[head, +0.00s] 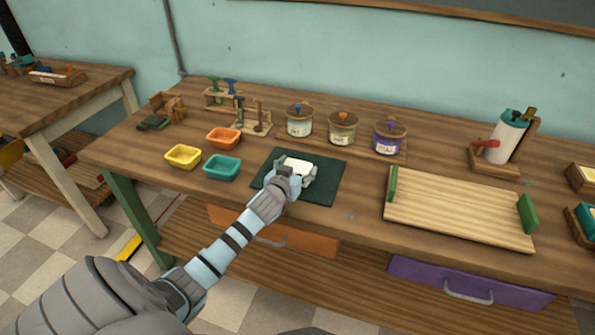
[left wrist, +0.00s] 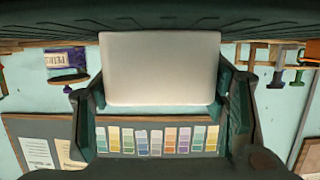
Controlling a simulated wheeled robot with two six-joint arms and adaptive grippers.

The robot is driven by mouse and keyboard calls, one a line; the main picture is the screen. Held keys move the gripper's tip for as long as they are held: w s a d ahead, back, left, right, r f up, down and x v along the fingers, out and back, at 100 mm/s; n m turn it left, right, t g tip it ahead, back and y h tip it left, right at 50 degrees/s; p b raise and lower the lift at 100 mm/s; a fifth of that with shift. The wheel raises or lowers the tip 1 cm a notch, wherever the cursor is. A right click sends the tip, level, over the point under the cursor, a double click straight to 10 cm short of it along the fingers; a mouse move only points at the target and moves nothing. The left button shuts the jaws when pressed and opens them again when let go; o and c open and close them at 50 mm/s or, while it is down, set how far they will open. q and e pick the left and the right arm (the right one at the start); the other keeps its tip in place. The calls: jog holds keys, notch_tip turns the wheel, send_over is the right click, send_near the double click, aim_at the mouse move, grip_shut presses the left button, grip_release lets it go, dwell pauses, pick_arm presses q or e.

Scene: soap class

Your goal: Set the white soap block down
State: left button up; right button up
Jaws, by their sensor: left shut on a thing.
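The white soap block (head: 298,165) is over the dark green mat (head: 328,184) on the workbench. My left gripper (head: 300,175) is shut on it, with the arm reaching in from the lower left. In the left wrist view the white soap block (left wrist: 160,66) sits between the two fingers of my left gripper (left wrist: 160,82), and its edge borders the dark green mat (left wrist: 160,18). The block looks level and very close to the mat; whether it touches is hard to tell. My right gripper is not in view.
Yellow (head: 183,157), orange (head: 223,138) and teal (head: 222,167) trays stand left of the mat. Three lidded jars (head: 343,128) stand behind it. A slatted wooden board (head: 455,208) with green ends lies to the right. Bare bench top lies between the mat and board.

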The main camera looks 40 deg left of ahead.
pick_arm(q)
jog(key=o, duration=1.4)
jog(key=shift+o, duration=0.2)
jog(key=shift+s, duration=0.1)
jog(key=p+v, duration=0.3)
jog(key=v, duration=0.9)
jog(key=shift+r, duration=0.1)
